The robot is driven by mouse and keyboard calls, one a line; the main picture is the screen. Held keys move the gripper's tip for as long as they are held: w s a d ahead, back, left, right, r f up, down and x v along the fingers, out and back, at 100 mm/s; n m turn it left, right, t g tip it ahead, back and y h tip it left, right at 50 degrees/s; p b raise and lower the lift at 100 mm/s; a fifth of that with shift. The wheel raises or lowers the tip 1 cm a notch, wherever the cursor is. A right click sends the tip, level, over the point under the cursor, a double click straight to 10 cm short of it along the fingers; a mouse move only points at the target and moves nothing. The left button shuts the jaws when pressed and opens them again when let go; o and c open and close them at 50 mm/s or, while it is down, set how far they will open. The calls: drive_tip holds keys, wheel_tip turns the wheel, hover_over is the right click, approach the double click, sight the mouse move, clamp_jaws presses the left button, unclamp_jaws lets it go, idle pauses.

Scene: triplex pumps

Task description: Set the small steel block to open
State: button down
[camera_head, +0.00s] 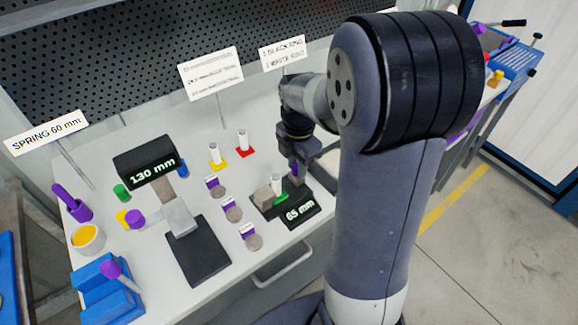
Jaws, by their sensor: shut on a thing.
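The small steel block (263,197) sits on a dark base labelled "65 mm" (303,212) at the right front of the white table. A white cylinder with a green foot (277,188) stands beside it on the base. My gripper (296,165) points down at the right rear of this base. It is shut on a small purple part (294,170) there, which it largely hides. My arm covers the area to the right of the base.
A larger steel fixture labelled "130 mm" (153,168) stands left. Several round pieces with purple-marked tags (232,211) lie between the fixtures. White cylinders with yellow (216,156) and red feet (242,145) stand behind. A blue holder (105,291) is front left.

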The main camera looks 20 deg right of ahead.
drive_tip(key=shift+w+d, duration=0.1)
drive_tip(key=shift+d, duration=0.1)
drive_tip(key=c, duration=1.2)
unclamp_jaws()
wheel_tip(320, 180, up, 11)
drive_tip(key=shift+f, duration=0.1)
wheel_tip(320, 180, down, 11)
drive_tip(key=shift+f, duration=0.1)
drive_tip(key=shift+s+a, duration=0.2)
drive_tip(key=shift+a, duration=0.4)
drive_tip(key=shift+s+a, duration=0.2)
drive_tip(key=shift+a, duration=0.35)
drive_tip(key=shift+s+a+r, duration=0.2)
drive_tip(key=shift+a, duration=0.35)
drive_tip(key=shift+d, duration=0.1)
